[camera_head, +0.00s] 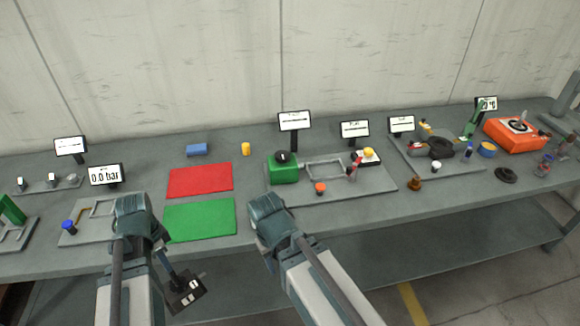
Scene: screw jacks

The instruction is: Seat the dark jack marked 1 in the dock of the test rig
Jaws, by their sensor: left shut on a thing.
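My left gripper (176,270) is shut on a dark block-like jack (187,294), held tilted in front of the bench's front edge. The jack shows white marks, too small to read. My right gripper (268,214) is in front of the middle of the bench; its jaws are hidden. A grey plate with a pale frame (103,208), a blue knob (69,226) and a "0.0 bar" display (106,175) stands at the left, partly hidden by my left arm. It looks like the test rig, but I cannot see its dock clearly.
A red mat (200,180) and a green mat (200,220) lie bare between my arms. A plate with a green box (284,168) and an orange knob (320,188) stands at centre. An orange device (516,135) stands at the far right. A lower shelf (440,235) runs underneath.

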